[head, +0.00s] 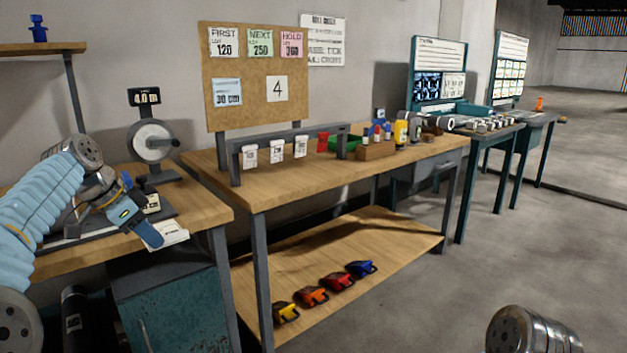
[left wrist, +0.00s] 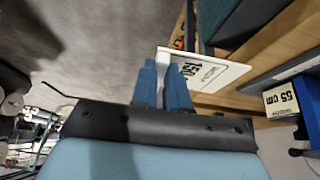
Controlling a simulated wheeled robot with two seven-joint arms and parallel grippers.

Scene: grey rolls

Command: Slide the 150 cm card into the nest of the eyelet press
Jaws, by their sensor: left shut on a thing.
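My left gripper (head: 150,232) is shut on the white 150 cm card (head: 172,234) near the front edge of the left bench. In the left wrist view, the blue fingers (left wrist: 164,88) pinch the near end of the card (left wrist: 212,72), whose large "150" is readable. The card sticks out beyond the fingertips. A dark stand with a grey wheel (head: 152,141) is behind the gripper; I cannot tell whether it is the eyelet press. No nest is clearly visible. My right gripper is out of view.
The left bench (head: 196,205) adjoins a longer bench (head: 262,190) with a rail of hanging white tags (head: 276,150). Open floor (head: 440,290) is at the right.

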